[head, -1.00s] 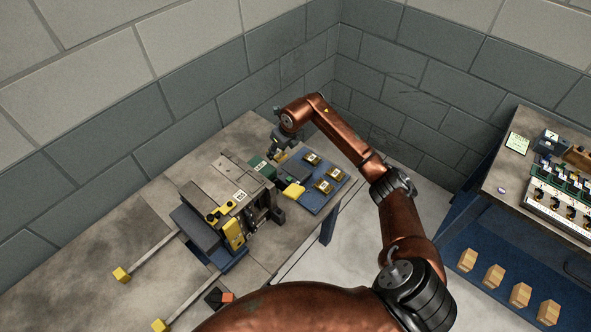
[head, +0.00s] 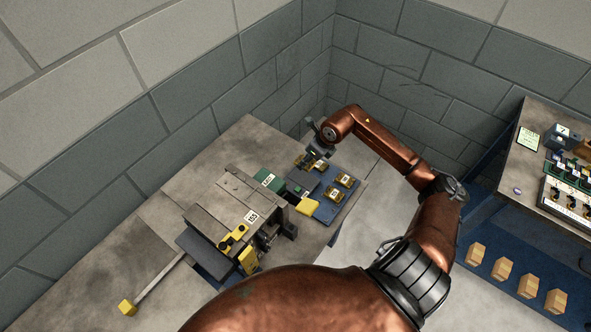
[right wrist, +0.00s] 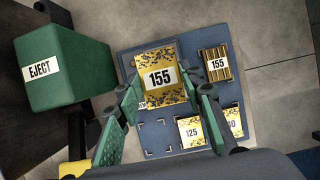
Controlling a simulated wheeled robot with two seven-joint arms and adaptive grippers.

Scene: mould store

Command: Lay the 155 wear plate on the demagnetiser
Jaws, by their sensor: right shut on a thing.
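My right gripper (head: 313,152) is shut on a brass-coloured wear plate marked 155 (right wrist: 161,78), with dark mottled spots on its face. In the head view the held plate (head: 300,160) shows beside the gripper. A second plate marked 155 (right wrist: 216,66), with a striped face, lies on the mat. My left gripper is out of view.
A plate marked 125 (right wrist: 191,132) and another partly hidden plate lie on the mat. A green EJECT box (right wrist: 62,70) stands left of it. A steel mould (head: 225,200) labelled 155 fills the bench's middle. Another bench (head: 520,190) stands at right. Walls bound the corner.

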